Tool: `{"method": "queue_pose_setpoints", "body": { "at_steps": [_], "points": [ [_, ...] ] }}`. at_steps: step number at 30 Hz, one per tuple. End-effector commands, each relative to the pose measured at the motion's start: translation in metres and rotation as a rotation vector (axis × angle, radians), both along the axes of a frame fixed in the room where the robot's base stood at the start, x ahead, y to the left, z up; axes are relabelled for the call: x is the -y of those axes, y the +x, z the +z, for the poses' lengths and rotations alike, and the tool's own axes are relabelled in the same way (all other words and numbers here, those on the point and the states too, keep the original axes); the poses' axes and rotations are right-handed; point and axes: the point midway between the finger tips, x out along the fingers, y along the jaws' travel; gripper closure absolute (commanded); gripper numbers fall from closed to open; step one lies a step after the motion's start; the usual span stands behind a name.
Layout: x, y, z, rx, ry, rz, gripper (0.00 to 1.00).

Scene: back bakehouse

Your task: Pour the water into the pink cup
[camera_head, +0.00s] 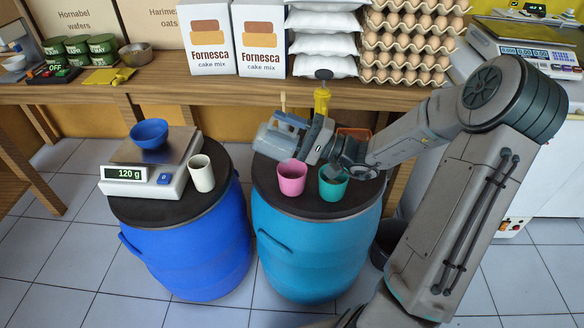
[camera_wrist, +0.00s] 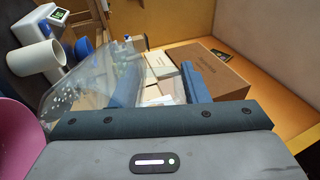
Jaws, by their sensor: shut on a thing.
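The pink cup (camera_head: 291,180) stands upright on the teal barrel's black lid. Its pink side also shows at the left edge of the wrist view (camera_wrist: 16,135). My gripper (camera_head: 287,128) is above and behind the cup, its blue fingers shut on a clear vessel (camera_head: 268,142). In the wrist view the clear vessel (camera_wrist: 85,88) reaches out to the left of the fingers and looks tilted, with small drops or bubbles on its wall. The water level inside cannot be made out. The cup's inside is partly hidden, and no stream is visible.
A green cup (camera_head: 333,183) stands close to the pink cup's right, under my wrist. A yellow bottle (camera_head: 322,100) and an orange box (camera_head: 354,133) are behind. A white cup (camera_head: 201,173) and a scale (camera_head: 150,178) with a blue bowl (camera_head: 149,134) occupy the blue barrel.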

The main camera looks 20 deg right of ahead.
Motion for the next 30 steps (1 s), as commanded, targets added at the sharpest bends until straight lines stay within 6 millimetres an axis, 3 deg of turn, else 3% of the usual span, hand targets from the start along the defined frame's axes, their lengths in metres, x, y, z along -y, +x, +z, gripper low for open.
{"method": "queue_pose_setpoints", "body": {
  "at_steps": [2,6,20,30],
  "points": [
    [-0.013,0.005,0.01,-0.044,-0.11,0.003,0.92],
    [-0.031,0.014,0.001,-0.13,-0.278,0.004,0.92],
    [-0.043,0.021,-0.009,-0.199,-0.408,0.004,0.92],
    [-0.072,0.034,-0.025,-0.288,-0.591,0.007,0.92]
  ]
}}
